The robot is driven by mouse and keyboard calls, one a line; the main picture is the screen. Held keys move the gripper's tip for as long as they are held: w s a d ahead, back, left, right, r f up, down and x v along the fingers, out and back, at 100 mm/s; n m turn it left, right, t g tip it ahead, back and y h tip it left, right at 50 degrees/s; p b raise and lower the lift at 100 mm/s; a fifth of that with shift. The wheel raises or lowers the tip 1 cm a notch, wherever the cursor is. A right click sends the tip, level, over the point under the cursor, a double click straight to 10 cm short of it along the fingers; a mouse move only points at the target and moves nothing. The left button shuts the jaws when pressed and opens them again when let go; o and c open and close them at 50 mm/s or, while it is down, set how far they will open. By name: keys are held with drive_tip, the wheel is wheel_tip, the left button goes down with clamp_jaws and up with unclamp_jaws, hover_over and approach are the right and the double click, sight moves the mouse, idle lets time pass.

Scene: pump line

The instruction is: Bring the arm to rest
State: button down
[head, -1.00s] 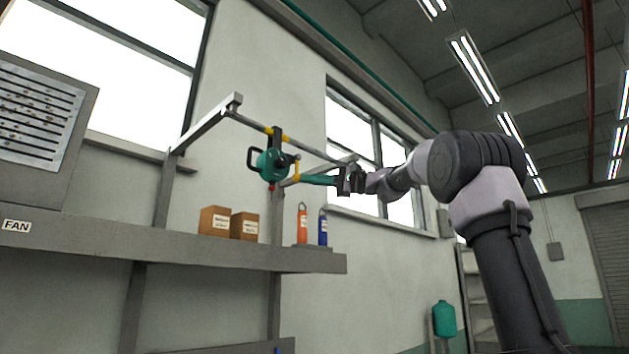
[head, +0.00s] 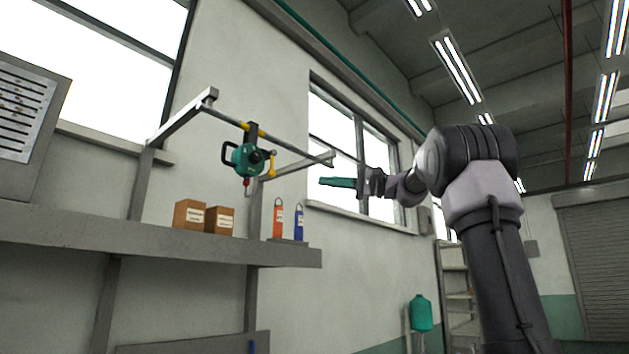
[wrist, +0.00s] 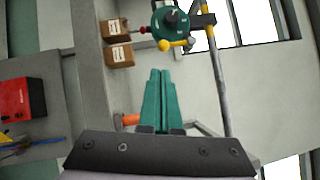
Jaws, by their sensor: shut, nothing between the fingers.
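My gripper (head: 322,181) has teal fingers and is held out in the air to the right of the hanging pump. In the wrist view its fingers (wrist: 160,72) lie together, shut with nothing between them. The green pump (head: 247,158) with a black handle and a yellow lever hangs from a metal rail (head: 290,146). A clear gap separates the fingertips from the pump. The pump also shows at the top of the wrist view (wrist: 170,22).
A grey shelf (head: 150,240) carries two cardboard boxes (head: 190,215), an orange bottle (head: 278,222) and a blue bottle (head: 299,224). A red case (wrist: 22,97) shows at the left of the wrist view. Open air surrounds my gripper on the right.

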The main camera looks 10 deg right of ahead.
drive_tip(key=shift+s+d+f, duration=0.1)
drive_tip(key=shift+s+d, duration=0.1)
drive_tip(key=shift+d, duration=0.25)
drive_tip(key=s+a+f+m+h, duration=0.1)
drive_tip(key=s+a+f+h, duration=0.25)
drive_tip(key=f, duration=0.45)
drive_tip(key=s+a+f+h, duration=0.3)
drive_tip(key=s+f+h, duration=0.15)
drive_tip(key=f, duration=0.35)
drive_tip(key=s+d+f+n+h, duration=0.1)
drive_tip(key=s+d+f+h, duration=0.3)
drive_tip(key=s+f, duration=0.5)
drive_tip(key=s+d+f+n+h, duration=0.2)
drive_tip(key=s+d+f+h, duration=0.2)
drive_tip(key=s+f, duration=0.4)
wheel_tip(320, 180, down, 7)
drive_tip(key=shift+s+d+f+t+h, duration=0.1)
drive_tip(key=shift+s+d+t+h, duration=0.1)
drive_tip(key=shift+s+t+h, duration=0.15)
drive_tip(key=shift+a, duration=0.1)
idle(0.8)
